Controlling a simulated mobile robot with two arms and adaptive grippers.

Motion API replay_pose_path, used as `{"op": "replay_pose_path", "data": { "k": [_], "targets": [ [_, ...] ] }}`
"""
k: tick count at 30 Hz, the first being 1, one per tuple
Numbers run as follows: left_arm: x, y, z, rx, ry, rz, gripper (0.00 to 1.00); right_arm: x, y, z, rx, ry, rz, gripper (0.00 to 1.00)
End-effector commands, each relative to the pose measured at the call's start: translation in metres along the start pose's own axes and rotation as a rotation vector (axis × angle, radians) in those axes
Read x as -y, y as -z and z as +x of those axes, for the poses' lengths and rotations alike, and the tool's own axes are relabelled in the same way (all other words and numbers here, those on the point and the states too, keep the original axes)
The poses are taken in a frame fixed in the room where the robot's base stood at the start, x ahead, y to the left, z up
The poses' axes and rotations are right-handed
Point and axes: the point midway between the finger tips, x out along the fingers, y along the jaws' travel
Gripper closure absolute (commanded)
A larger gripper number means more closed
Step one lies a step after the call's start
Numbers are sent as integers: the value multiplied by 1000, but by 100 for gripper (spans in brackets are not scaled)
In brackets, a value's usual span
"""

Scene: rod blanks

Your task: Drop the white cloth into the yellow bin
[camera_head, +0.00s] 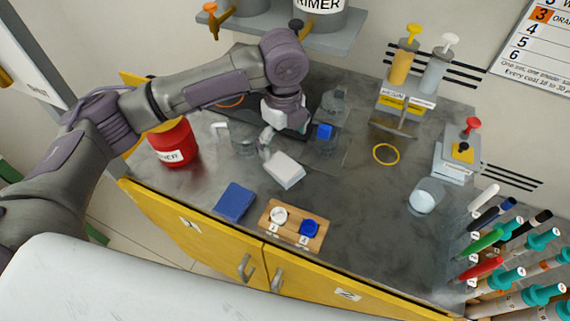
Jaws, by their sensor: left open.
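The white cloth (284,170) is a folded, thick pad lying on the grey worktop near the middle of the view. My left gripper (267,143) comes down just behind and left of it, with its fingers open. The fingertips are close to the cloth's far left edge; I cannot tell whether they touch it. Nothing shows between the fingers. I cannot make out a yellow bin in this view. My right gripper is out of view.
A blue cloth (235,202) and a wooden board (292,228) with white and blue caps lie in front. A red can (174,144) stands left, a glass jar (244,139) beside the gripper.

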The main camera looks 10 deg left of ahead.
Motion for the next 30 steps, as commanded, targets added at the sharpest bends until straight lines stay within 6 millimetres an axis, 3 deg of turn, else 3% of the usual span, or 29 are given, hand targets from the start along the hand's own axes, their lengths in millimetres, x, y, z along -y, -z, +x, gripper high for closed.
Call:
{"op": "replay_pose_path", "data": {
  "k": [5,13,21,30],
  "targets": [
    [0,0,32,-1,-1,-3,0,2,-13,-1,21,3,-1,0],
    [2,-1,52,-1,0,-2,0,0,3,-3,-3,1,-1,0],
    [5,-2,91,0,1,-1,0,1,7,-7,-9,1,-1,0],
    [5,-2,96,0,4,-1,0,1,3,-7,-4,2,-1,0]
  ]
}}
